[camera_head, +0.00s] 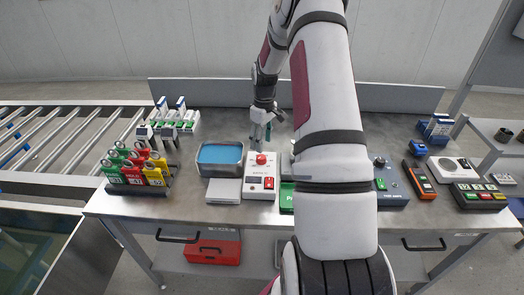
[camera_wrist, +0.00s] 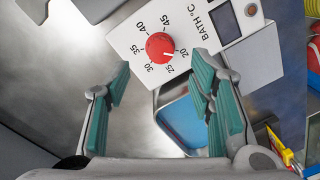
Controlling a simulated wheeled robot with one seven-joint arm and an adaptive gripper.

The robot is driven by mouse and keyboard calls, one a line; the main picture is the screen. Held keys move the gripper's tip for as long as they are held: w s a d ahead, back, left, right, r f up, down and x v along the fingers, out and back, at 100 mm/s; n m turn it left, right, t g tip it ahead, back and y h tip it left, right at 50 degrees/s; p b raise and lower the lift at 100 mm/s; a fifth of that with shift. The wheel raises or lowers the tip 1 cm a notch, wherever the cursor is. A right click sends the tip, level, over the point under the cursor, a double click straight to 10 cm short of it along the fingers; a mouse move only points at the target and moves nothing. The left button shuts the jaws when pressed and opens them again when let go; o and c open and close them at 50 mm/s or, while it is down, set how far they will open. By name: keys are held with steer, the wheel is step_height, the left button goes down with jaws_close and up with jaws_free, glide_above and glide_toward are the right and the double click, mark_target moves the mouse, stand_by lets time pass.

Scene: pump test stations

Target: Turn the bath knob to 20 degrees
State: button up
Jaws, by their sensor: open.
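The bath knob (camera_wrist: 159,47) is round and red, on a white panel (camera_wrist: 206,25) marked BATH °C. Numbers up to 45 ring it. Its pale pointer mark is on its right side in the wrist view, slightly downward, seemingly toward the 20 mark. In the head view the knob (camera_head: 261,159) sits at the top of the white control box (camera_head: 258,193). My gripper (camera_wrist: 160,105) is open and empty, its green-padded fingers apart. The knob shows beyond the gap between the fingertips, with no contact visible. In the head view my gripper (camera_head: 262,138) is just behind the knob.
A blue-filled bath (camera_head: 220,154) stands left of the control box, with a grey-white block (camera_head: 224,190) in front. Tagged padlocks (camera_head: 140,170) stand at the left. My arm hides part of the bench centre. Other devices (camera_head: 478,195) stand at the right.

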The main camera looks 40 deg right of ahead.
mark_target(263, 155)
steer(key=shift+d+r, duration=0.15)
steer(key=shift+r, duration=2.5)
